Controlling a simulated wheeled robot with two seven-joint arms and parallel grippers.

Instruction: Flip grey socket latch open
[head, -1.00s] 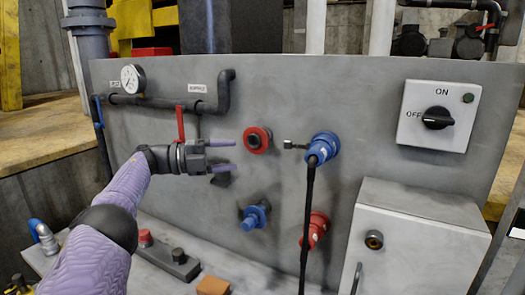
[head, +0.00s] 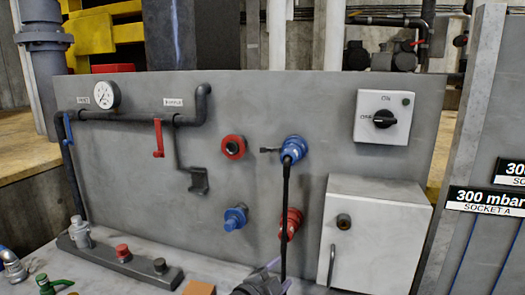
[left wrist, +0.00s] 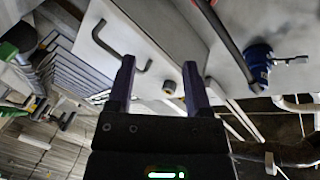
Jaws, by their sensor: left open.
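A small dark grey latch (head: 267,150) sticks out left from the upper blue plug (head: 293,149) on the grey panel. A black cable hangs straight down from the plug. In the left wrist view the blue plug (left wrist: 259,66) is at the upper right, with the grey latch (left wrist: 291,60) pointing right. My left gripper (head: 280,275) is low at the bottom edge of the head view, below the plug and apart from it, partly cut off. In the left wrist view its two fingers (left wrist: 158,82) are spread with nothing between them. My right gripper is not in view.
A grey cabinet (head: 380,230) with a handle stands right of my left gripper. A red socket (head: 232,147), a lower blue connector (head: 235,218) and a lower red one (head: 291,221) surround the latch. A button box (head: 122,258) lies on the bench.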

